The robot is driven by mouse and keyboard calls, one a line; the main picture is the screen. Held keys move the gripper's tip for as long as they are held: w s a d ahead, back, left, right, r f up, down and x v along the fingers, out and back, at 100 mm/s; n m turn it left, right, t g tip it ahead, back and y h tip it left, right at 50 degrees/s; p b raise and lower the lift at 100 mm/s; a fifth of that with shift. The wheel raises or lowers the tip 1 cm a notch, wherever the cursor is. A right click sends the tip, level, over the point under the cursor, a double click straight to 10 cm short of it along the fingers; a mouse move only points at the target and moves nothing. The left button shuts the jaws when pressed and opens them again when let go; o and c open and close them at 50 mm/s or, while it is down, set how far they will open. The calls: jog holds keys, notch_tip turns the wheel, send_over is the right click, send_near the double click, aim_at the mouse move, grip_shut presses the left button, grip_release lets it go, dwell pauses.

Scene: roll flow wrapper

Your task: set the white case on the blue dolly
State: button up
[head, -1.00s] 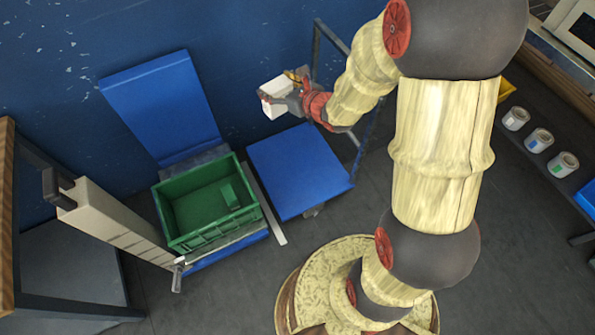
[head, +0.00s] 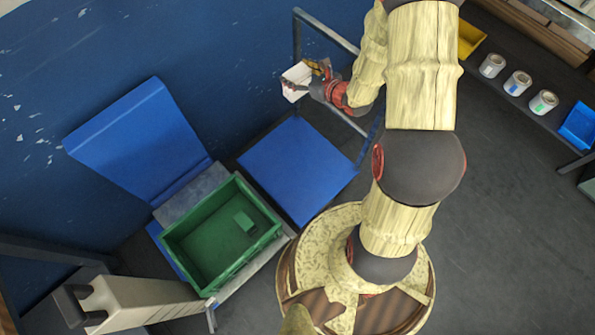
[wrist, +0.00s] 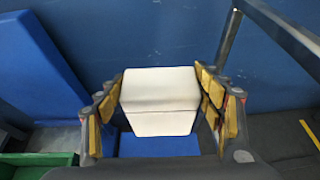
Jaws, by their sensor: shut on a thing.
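The white case (head: 297,80) is held in my gripper (head: 309,78), up in the air near the blue wall in the head view. In the wrist view the white case (wrist: 160,100) sits between the two yellow-padded fingers of my gripper (wrist: 160,102), which is shut on it. The blue dolly (head: 298,170) has a flat blue deck and a grey metal handle frame at its far end. In the head view its deck appears below the case and looks empty. In the wrist view part of a blue surface (wrist: 158,145) shows beneath the case.
The dolly's handle frame (head: 325,30) rises close to my gripper. White rolls (head: 517,83) stand on a shelf at right.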

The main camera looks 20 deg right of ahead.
jog(key=s+d+f, duration=0.2)
jog(key=s+f, duration=0.1)
jog(key=f, duration=0.5)
jog(key=s+d+f, duration=0.2)
jog(key=s+f, duration=0.1)
jog(key=f, duration=0.5)
jog(key=s+d+f, duration=0.2)
jog(key=s+f, duration=0.1)
jog(key=f, duration=0.5)
jog(key=s+a+f, duration=0.4)
jog(key=s+f, duration=0.4)
jog(key=s+a+f, duration=0.3)
jog(key=s+f, duration=0.6)
jog(key=w+d+f+b, duration=0.2)
jog(key=w+f+b, duration=0.2)
jog(key=w+f, duration=0.2)
jog(key=w+d+f+b, duration=0.3)
jog(key=w+f+b, duration=0.1)
jog(key=w+f, duration=0.2)
jog(key=shift+w+d+f, duration=0.25)
jog(key=shift+f, duration=0.1)
